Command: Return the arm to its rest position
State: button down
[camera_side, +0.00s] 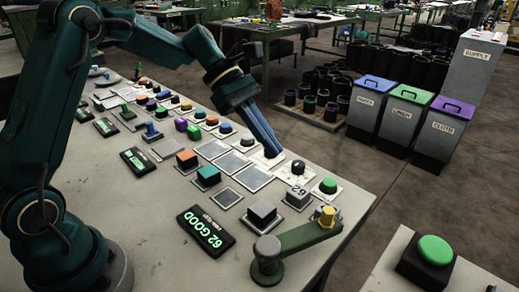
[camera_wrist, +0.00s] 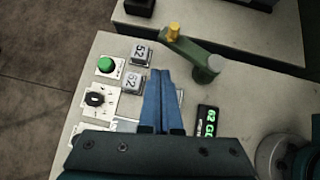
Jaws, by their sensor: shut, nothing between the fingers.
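My gripper (camera_side: 274,152) has long blue fingers that are closed together and empty. In the side view it reaches from my dark green arm down over the right part of the grey workbench (camera_side: 150,235), near a black knob (camera_side: 298,168) on a white plate. I cannot tell how high the tips are above the bench. In the wrist view my gripper (camera_wrist: 160,72) points across the bench, with the knob, a green button (camera_wrist: 105,65) and grey blocks marked with numbers to its left. A lit display (camera_wrist: 207,121) is to its right.
A green lever arm (camera_side: 300,240) with a yellow knob stands at the bench's front right. Buttons, coloured blocks and dark displays crowd the bench. Lidded bins (camera_side: 408,108) and a rack of black sleeves (camera_side: 310,105) stand on the floor behind. The bench's front left is bare.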

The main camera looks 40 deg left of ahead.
jog(key=s+d+r+m+t+y, duration=0.1)
jog(key=s+d+r+m+y, duration=0.15)
jog(key=s+r+m, duration=0.55)
jog(key=s+a+f+m+t+y, duration=0.3)
jog(key=s+a+f+m+y, duration=0.3)
jog(key=s+m, duration=0.4)
jog(key=shift+s+a+f+m, duration=0.4)
jog(key=shift+a+m, duration=0.2)
jog(key=shift+m, duration=0.2)
